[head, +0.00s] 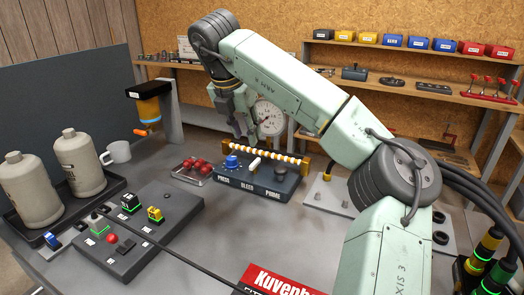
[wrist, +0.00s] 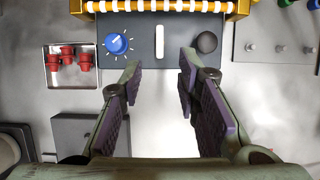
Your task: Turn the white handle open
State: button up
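The white handle (head: 254,164) is a short bar on the dark panel box (head: 285,187), above the label BLEED. In the wrist view the white handle (wrist: 160,42) points straight up the picture, between a blue knob (wrist: 116,44) and a black knob (wrist: 207,42). My gripper (head: 243,132) is above and behind the panel in the head view. In the wrist view my gripper (wrist: 160,68) is open and empty, its fingers apart on either side of the handle's line. The handle shows in the gap beyond the fingertips; I see no contact.
A roller bar with yellow ends (wrist: 160,6) runs along the panel's back edge. A tray of red parts (wrist: 70,68) lies left of the panel. A round gauge (head: 269,117) stands behind. A metal plate with studs (wrist: 275,38) lies to the right.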

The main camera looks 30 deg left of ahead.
aim_at(254, 162)
jog(key=p+x, duration=0.3)
jog(key=x, duration=0.7)
jog(key=shift+f, duration=0.25)
jog(key=shift+c, duration=0.4)
grip_shut()
